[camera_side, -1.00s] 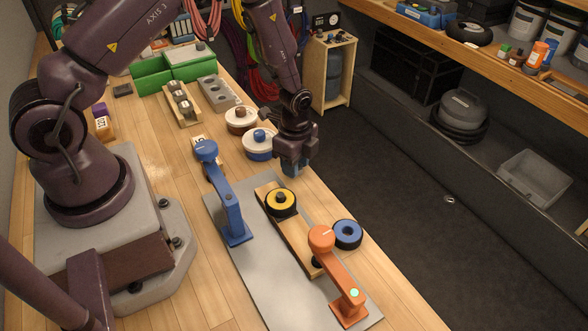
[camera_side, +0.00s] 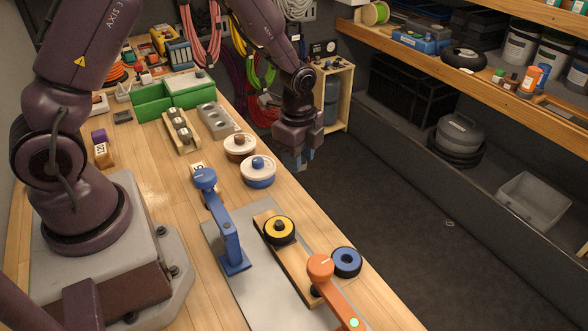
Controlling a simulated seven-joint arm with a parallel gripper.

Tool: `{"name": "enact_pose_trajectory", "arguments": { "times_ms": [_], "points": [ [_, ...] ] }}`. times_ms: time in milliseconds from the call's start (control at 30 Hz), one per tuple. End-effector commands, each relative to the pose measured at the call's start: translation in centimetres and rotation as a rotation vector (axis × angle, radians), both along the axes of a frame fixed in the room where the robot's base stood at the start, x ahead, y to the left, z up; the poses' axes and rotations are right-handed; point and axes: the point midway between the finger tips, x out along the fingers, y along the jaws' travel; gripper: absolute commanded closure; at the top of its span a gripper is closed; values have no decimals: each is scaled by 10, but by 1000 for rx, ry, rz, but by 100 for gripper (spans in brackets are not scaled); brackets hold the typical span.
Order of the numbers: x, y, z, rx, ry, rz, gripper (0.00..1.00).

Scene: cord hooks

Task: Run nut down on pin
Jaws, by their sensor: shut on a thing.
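My gripper (camera_side: 299,160) is in the air past the right edge of the wooden bench, above the dark floor. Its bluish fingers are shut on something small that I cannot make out. A yellow disc with a black rim and a dark knob in its middle (camera_side: 280,229) sits on a wooden strip (camera_side: 298,261). A blue ring with a black rim (camera_side: 346,261) lies beside the strip. No bare pin or loose nut can be told apart at this size.
A blue lever arm (camera_side: 228,228) and an orange one (camera_side: 336,292) stand near a grey plate (camera_side: 262,285). Green bins (camera_side: 169,97) stand behind.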

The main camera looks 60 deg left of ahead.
Motion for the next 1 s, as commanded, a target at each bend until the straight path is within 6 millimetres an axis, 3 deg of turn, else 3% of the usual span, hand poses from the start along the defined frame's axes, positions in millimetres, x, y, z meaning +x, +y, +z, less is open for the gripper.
{"name": "enact_pose_trajectory", "arguments": {
  "times_ms": [200,333,467,1000],
  "points": [
    [-39,-61,25,0,-9,-103,90],
    [-72,-81,29,-1,-1,-80,90],
    [-93,-82,24,1,19,-2,90],
    [-92,-82,-15,0,17,36,90]
  ]
}}
